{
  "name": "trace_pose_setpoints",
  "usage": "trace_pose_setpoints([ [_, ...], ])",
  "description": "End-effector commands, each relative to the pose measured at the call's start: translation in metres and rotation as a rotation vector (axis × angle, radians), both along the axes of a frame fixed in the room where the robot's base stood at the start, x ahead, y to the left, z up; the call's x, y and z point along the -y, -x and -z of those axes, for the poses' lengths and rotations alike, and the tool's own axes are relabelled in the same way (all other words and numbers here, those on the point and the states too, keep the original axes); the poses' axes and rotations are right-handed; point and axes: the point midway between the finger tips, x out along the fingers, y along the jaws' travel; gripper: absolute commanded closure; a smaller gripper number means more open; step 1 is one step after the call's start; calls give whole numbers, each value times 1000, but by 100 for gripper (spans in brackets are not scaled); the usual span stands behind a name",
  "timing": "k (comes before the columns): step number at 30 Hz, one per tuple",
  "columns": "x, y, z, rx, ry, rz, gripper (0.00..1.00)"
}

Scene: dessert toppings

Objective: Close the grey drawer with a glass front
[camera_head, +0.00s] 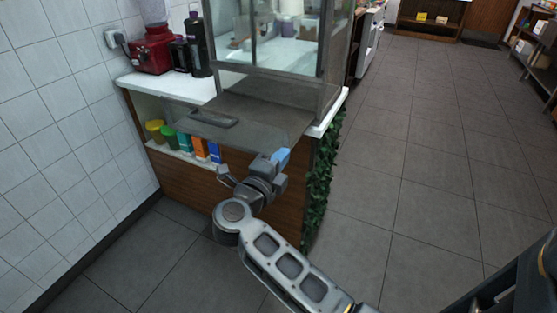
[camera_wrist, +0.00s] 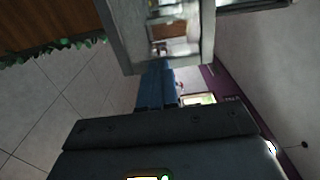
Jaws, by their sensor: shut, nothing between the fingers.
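The grey drawer (camera_head: 285,122) sticks out toward me from the bottom of the glass-sided case on the counter. A dark slot or handle shows near its left front part. My gripper (camera_head: 281,158), with blue fingertips, is shut and empty by the drawer's right front corner. I cannot tell whether it touches the drawer. In the wrist view the blue fingers (camera_wrist: 156,86) are together, and a grey frame (camera_wrist: 118,38) with a glassy middle lies just beyond them. Whether this frame is the drawer front is unclear.
The glass case (camera_head: 325,60) stands on a white counter (camera_head: 165,87) with wood panels. A red blender (camera_head: 152,52) and dark bottles stand at left. Colourful containers (camera_head: 200,148) sit on a shelf below the drawer. Green leaves (camera_head: 322,185) line the counter's right corner. Open floor lies right.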

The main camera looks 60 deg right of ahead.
Motion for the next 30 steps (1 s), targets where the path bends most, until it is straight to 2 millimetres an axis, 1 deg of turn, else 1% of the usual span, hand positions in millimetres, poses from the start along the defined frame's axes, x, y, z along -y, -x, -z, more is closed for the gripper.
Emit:
trace_pose_setpoints([
  [5, 39, -1, -3, 0, 1, 4, 100],
  [15, 146, -5, -3, 1, 0, 4, 100],
  [18, 175, -6, -2, 2, -1, 4, 100],
  [21, 199, -7, -1, 3, -1, 3, 100],
  [24, 219, -7, 0, 1, -1, 3, 100],
  [27, 233, -8, 0, 1, -1, 2, 100],
  [30, 243, -8, 0, 1, -1, 1, 100],
])
